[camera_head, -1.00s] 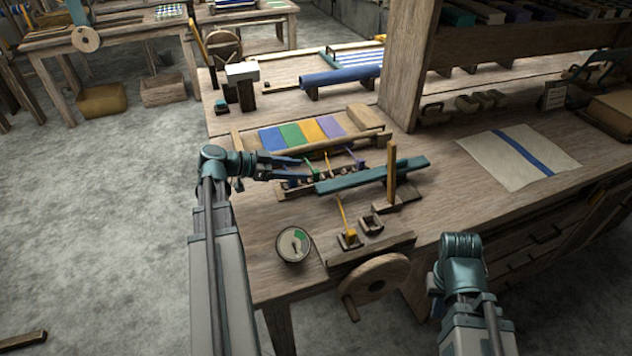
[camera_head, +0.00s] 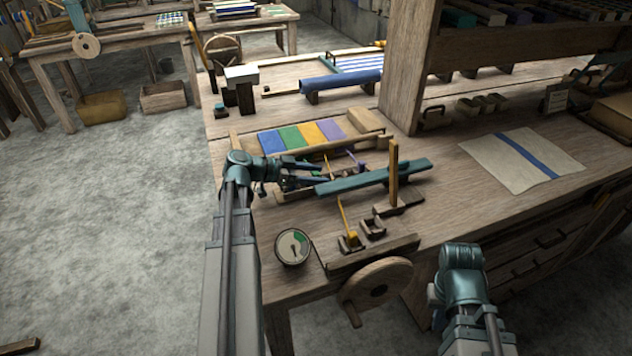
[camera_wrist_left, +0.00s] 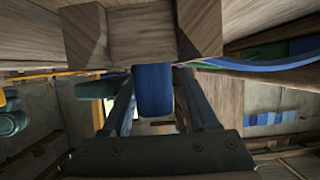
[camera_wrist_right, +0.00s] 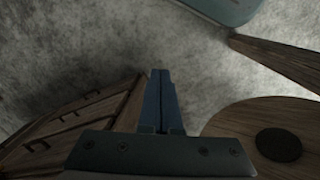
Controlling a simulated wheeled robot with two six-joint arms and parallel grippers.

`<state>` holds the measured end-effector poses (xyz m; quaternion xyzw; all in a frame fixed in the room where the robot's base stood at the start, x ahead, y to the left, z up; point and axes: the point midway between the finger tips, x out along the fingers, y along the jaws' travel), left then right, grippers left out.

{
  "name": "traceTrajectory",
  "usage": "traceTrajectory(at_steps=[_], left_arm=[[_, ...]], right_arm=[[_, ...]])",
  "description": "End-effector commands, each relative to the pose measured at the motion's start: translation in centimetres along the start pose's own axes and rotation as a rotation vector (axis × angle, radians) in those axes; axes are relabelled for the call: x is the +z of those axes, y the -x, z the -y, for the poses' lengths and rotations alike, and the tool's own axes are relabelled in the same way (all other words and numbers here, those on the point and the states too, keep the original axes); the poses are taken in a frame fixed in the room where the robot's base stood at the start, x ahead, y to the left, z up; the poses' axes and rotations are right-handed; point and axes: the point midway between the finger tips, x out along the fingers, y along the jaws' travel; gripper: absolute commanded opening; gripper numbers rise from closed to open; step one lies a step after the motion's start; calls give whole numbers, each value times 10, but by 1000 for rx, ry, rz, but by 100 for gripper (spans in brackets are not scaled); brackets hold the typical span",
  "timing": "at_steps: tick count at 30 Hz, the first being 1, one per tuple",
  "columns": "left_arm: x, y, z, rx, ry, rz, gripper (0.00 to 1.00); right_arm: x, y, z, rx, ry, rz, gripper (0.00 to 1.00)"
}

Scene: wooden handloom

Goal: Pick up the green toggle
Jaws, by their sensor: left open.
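In the head view my left gripper (camera_head: 308,178) is low over the row of small toggles at the middle of the bench. It hides part of that row, and I cannot make out the green toggle clearly. A yellow toggle (camera_head: 327,158) and a purple toggle (camera_head: 353,158) stand just beyond the fingers. In the left wrist view my left gripper (camera_wrist_left: 153,100) is open, with a blue piece (camera_wrist_left: 152,92) showing between its fingers. I cannot tell whether they touch it. My right gripper (camera_wrist_right: 161,95) is shut and empty, away from the toggles.
A teal bar (camera_head: 375,177) and an upright wooden post (camera_head: 393,172) stand right of the left gripper. A yellow-topped lever (camera_head: 346,222), a round dial (camera_head: 292,246) and a wooden wheel (camera_head: 378,284) are nearer.

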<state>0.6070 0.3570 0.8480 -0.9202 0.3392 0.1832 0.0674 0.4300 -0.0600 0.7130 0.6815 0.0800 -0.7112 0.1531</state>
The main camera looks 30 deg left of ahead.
Motion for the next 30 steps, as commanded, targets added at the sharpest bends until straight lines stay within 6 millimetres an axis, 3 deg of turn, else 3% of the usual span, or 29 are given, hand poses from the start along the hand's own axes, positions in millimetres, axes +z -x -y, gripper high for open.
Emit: traceTrajectory(at_steps=[2, 9, 12, 23, 30], left_arm=[[0, 0, 0, 0, 0, 0, 56], [0, 0, 0, 0, 0, 0, 13], [0, 0, 0, 0, 0, 0, 0], [-1, 1, 0, 0, 0, 0, 0], [-12, 5, 0, 0, 0, 0, 0]], right_arm=[[0, 0, 0, 0, 0, 0, 0], [0, 0, 0, 0, 0, 0, 0], [0, 0, 0, 0, 0, 0, 0], [0, 1, 0, 0, 0, 0, 0], [1, 12, -1, 0, 0, 0, 0]])
